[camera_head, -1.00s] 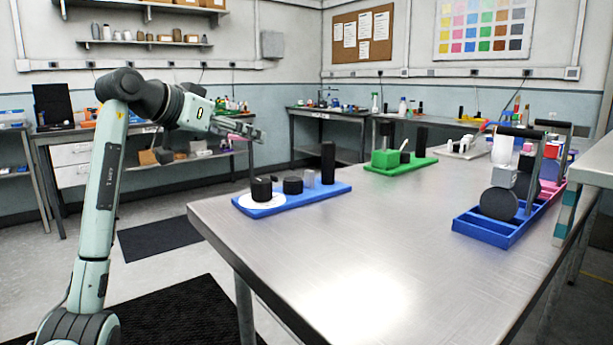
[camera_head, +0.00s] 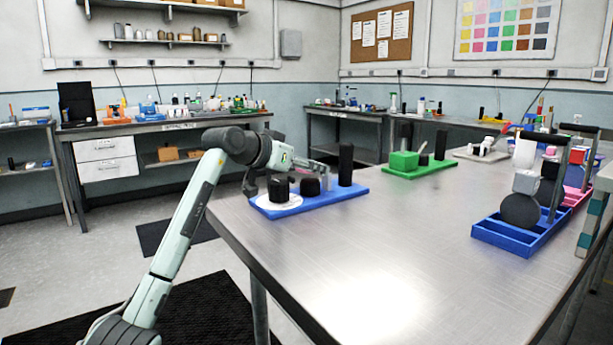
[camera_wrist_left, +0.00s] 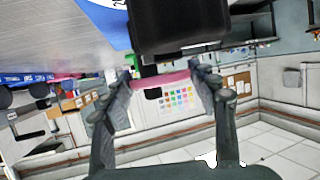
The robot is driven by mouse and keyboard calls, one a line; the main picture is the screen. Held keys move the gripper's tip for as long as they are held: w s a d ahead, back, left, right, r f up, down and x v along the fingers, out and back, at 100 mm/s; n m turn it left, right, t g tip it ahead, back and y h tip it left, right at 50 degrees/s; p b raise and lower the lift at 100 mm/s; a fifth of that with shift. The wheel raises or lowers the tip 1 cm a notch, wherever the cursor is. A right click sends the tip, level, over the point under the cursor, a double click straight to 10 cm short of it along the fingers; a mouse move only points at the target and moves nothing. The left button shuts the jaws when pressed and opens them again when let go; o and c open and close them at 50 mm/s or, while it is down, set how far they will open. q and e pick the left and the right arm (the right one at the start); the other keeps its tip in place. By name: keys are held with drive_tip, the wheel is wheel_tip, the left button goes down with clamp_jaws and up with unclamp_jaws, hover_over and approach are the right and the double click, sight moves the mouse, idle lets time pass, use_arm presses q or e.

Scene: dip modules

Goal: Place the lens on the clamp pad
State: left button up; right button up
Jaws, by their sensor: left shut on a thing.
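My left gripper (camera_head: 318,172) is at the far side of a blue board (camera_head: 317,201), partly hidden by black parts on it. In the left wrist view its two fingers (camera_wrist_left: 161,82) are shut on a thin pink piece (camera_wrist_left: 160,80), seen nearly edge-on, which may be the lens. A large black block (camera_wrist_left: 178,28) fills the top of that view, close beyond the pink piece. The blue board carries a white disc (camera_head: 268,204), black cylinders (camera_head: 278,189) (camera_head: 310,187) and a tall black post (camera_head: 345,164). I cannot tell which part is the clamp pad. My right gripper is not in view.
A green board (camera_head: 432,170) with a green block stands at the table's back. A blue tray (camera_head: 510,238) with a black disc and a handle stands at the right, beside a pink tray (camera_head: 577,196). The middle of the metal table (camera_head: 380,255) is clear.

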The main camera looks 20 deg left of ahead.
use_arm(q)
drive_tip(key=shift+f, duration=1.25)
drive_tip(key=o, duration=1)
drive_tip(key=shift+r, duration=0.2)
drive_tip(key=v, duration=1.2)
